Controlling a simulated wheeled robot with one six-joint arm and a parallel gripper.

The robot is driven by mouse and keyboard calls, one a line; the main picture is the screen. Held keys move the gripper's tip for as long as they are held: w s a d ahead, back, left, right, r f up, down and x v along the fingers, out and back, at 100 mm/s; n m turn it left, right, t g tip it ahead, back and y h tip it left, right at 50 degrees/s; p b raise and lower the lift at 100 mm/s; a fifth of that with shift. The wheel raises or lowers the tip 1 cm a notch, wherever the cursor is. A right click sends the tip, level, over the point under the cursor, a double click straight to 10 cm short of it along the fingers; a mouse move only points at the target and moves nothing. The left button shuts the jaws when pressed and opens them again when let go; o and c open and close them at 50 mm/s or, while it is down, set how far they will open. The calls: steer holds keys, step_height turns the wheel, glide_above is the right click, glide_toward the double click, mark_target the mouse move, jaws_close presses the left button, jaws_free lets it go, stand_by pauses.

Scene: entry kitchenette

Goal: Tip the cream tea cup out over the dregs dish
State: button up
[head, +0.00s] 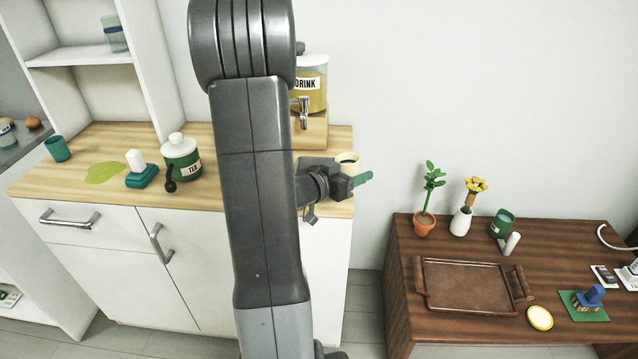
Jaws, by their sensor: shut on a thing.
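The cream tea cup (348,159) is at the right end of the wooden counter, upright as far as I can see, with a dark inside. My gripper (353,179) is at the cup, shut on it; the grip itself is partly hidden by my wrist. A green piece sticks out to the right of the gripper, and I cannot tell what it belongs to. I cannot pick out the dregs dish with certainty; my arm covers part of the counter.
The drink dispenser (311,88) stands on a wooden block behind the gripper. The brown table (470,327) holds a tray (462,286), plants and a yellow disc (540,318).

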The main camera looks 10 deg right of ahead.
steer(key=shift+r, duration=0.15)
stand_by(0.4)
step_height(320, 180, up, 6)
steer(key=p, duration=0.6)
